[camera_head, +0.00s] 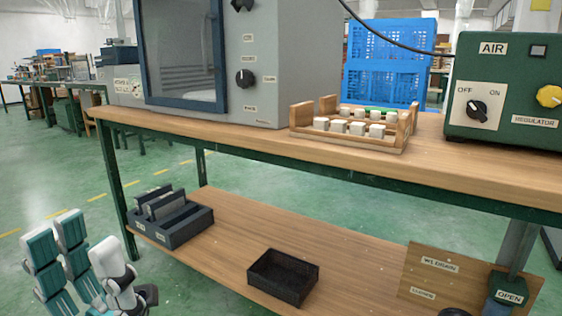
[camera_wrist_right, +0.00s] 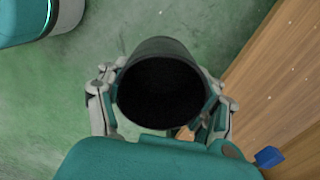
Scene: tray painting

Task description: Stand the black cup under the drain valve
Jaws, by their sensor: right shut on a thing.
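In the right wrist view, the black cup (camera_wrist_right: 162,92) is held between the fingers of my right gripper (camera_wrist_right: 160,105), its dark opening facing the camera. Green floor lies behind the cup. In the head view, a green valve part marked OPEN (camera_head: 508,290) is at the lower right, beside a wooden board with drain labels (camera_head: 440,263). A dark rounded thing (camera_head: 455,312) is cut off by the bottom edge below the board; I cannot tell what it is. My left gripper (camera_head: 85,265) is at the lower left with its fingers apart and nothing visible between them.
The lower shelf (camera_head: 225,205) holds a dark sorter box (camera_head: 175,220) and an empty black bin (camera_head: 283,277). Above is the bench top (camera_head: 250,138) with a wooden rack and the green AIR regulator (camera_head: 500,90). A wooden edge (camera_wrist_right: 275,80) lies right of the cup in the wrist view.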

